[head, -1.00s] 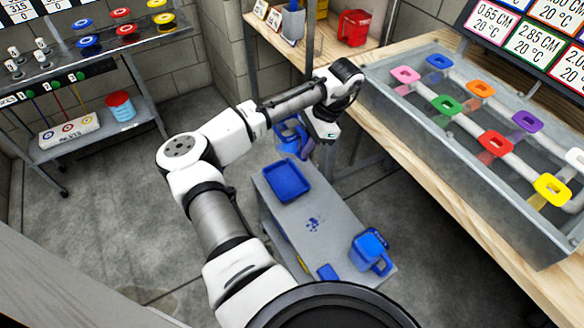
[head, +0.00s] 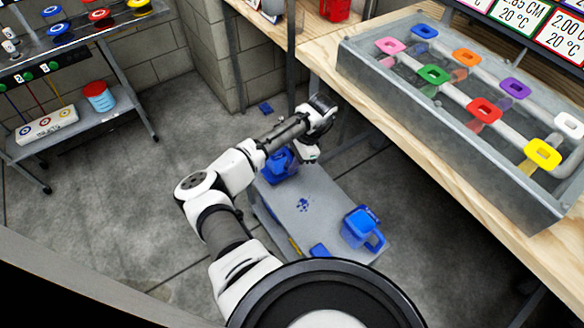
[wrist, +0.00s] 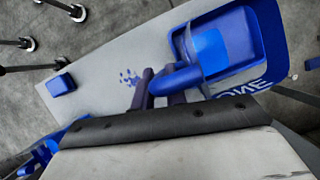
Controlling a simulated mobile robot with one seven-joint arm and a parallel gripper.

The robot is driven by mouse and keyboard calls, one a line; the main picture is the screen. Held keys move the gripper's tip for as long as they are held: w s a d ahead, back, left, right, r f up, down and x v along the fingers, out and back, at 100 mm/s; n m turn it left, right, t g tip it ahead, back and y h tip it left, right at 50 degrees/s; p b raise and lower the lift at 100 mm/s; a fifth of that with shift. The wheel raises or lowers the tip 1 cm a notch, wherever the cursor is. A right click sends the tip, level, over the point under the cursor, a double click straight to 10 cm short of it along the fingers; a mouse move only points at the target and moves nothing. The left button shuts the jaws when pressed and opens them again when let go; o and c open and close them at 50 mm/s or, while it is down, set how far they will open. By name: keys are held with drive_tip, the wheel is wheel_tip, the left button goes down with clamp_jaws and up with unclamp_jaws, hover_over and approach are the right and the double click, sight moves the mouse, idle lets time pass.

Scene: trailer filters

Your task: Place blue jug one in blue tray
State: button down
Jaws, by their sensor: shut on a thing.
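Blue jug one (head: 279,167) is at the far end of the low grey table (head: 325,205) in the head view. In the wrist view, the jug (wrist: 262,35) shows its open top and part of the word "ONE". My gripper (wrist: 168,88) is shut on its handle. In the head view my gripper (head: 308,152) is at the jug's right side, and my arm partly covers the jug. I cannot clearly make out the blue tray on the table, or tell whether the jug touches the table.
Another blue jug (head: 362,228) and a small blue block (head: 320,250) are at the table's near end. A small blue thing (head: 265,107), too small to identify, lies on the floor beyond. A wooden bench (head: 400,135) with a metal trough (head: 450,150) stands at right.

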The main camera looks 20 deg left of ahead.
drive_tip(key=shift+f, duration=1.45)
drive_tip(key=shift+f, duration=0.1)
drive_tip(key=shift+f, duration=0.15)
drive_tip(key=c, duration=1.4)
unclamp_jaws()
drive_tip(key=shift+c, duration=0.2)
drive_tip(key=v, duration=1.2)
drive_tip(key=shift+r+p, duration=0.25)
drive_tip(key=shift+p, duration=0.1)
